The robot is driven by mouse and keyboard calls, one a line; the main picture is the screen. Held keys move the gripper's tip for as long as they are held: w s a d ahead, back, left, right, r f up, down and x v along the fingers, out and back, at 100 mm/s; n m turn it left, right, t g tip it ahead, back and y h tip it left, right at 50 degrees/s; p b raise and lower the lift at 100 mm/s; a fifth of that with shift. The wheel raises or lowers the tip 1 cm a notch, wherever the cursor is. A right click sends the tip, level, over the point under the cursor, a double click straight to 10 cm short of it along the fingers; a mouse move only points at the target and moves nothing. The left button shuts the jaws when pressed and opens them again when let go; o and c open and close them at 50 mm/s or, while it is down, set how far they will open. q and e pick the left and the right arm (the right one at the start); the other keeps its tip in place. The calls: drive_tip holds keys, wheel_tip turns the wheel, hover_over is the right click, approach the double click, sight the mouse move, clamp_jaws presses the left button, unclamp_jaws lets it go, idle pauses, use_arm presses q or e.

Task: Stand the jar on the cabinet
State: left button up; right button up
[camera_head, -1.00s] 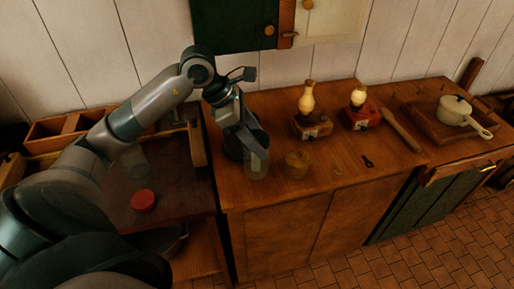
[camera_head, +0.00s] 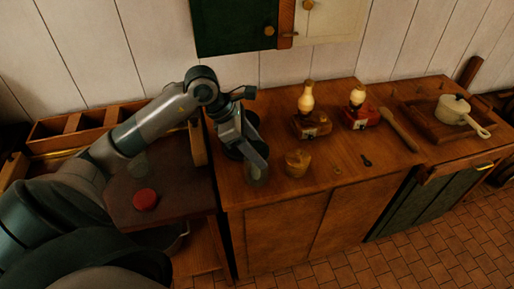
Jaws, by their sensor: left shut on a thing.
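My left gripper (camera_head: 256,160) is shut on a clear glass jar (camera_head: 257,177), which is small, faint and partly covered by the fingers. The jar appears upright, over the left front part of the wooden cabinet (camera_head: 285,222) top. I cannot tell whether its base touches the wood. My right gripper does not show.
A small wooden pot (camera_head: 297,164) stands close to the right of the jar.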

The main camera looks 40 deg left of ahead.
use_arm(q)
drive_tip(key=o, duration=1.3)
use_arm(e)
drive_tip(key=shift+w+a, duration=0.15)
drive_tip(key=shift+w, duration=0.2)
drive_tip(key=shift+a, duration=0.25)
use_arm(q)
drive_tip(key=shift+a+r, duration=0.1)
drive_tip(key=shift+r, duration=0.05)
drive_tip(key=b+v, duration=0.1)
drive_tip(key=v, duration=0.2)
drive_tip(key=shift+b+v, duration=1)
drive_tip(key=shift+v, duration=3.35)
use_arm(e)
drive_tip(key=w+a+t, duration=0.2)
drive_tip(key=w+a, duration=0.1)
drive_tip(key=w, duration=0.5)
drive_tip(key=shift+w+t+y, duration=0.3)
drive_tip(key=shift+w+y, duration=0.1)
use_arm(q)
drive_tip(key=shift+s, duration=0.1)
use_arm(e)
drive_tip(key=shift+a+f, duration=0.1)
